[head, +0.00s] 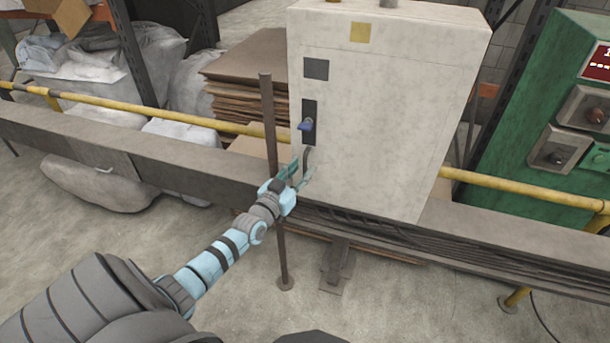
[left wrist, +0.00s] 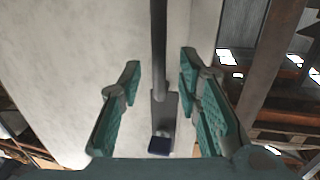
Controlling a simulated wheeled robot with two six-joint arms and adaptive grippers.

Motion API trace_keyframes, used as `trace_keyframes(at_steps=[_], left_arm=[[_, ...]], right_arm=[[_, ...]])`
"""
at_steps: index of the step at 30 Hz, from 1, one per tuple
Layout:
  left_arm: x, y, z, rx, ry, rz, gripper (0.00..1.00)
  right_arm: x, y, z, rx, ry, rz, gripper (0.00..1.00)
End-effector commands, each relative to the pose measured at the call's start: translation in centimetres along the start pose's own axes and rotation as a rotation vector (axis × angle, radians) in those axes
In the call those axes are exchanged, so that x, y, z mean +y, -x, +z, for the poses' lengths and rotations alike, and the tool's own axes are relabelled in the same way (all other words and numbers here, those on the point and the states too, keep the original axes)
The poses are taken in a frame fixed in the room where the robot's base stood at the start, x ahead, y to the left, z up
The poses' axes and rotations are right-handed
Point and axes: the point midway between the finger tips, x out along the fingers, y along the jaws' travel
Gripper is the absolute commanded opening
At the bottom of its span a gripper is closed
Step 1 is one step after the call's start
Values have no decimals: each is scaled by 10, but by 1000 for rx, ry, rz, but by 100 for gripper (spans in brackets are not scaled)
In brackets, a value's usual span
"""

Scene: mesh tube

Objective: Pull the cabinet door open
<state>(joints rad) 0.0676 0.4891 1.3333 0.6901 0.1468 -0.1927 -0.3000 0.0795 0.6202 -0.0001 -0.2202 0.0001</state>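The pale cabinet (head: 385,110) stands upright, its door shut. A dark, slightly curved handle (head: 307,160) hangs below the plate. My left gripper (head: 301,174) is at the lower part of this handle. In the left wrist view the two teal fingers (left wrist: 160,100) are apart, and the dark handle bar (left wrist: 158,45) runs between them with a gap on both sides. My right gripper is not in view.
A thin brown post (head: 268,120) stands just left of my gripper. Stacked cardboard (head: 240,75) and sacks lie behind. A green machine (head: 545,120) is at the right.

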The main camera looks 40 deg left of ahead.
Motion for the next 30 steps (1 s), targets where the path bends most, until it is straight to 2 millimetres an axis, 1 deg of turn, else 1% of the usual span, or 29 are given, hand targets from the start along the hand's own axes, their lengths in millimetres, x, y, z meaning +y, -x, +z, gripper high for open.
trace_keyframes(at_steps=[1, 4, 8, 15, 21, 30], left_arm=[[0, -9, 6, 3, 1, -1, 31], [0, -21, 4, 1, 1, 0, 31], [0, -28, 2, 0, 1, 0, 31], [0, -29, 0, -2, 0, 0, 31], [0, -29, 0, -2, 0, 0, 0], [0, -28, 0, -2, 0, 0, 0]], right_arm=[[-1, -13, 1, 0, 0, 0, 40], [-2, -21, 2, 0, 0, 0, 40], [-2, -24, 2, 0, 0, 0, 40], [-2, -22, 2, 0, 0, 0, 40], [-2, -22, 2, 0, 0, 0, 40], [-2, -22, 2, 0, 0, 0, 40]])
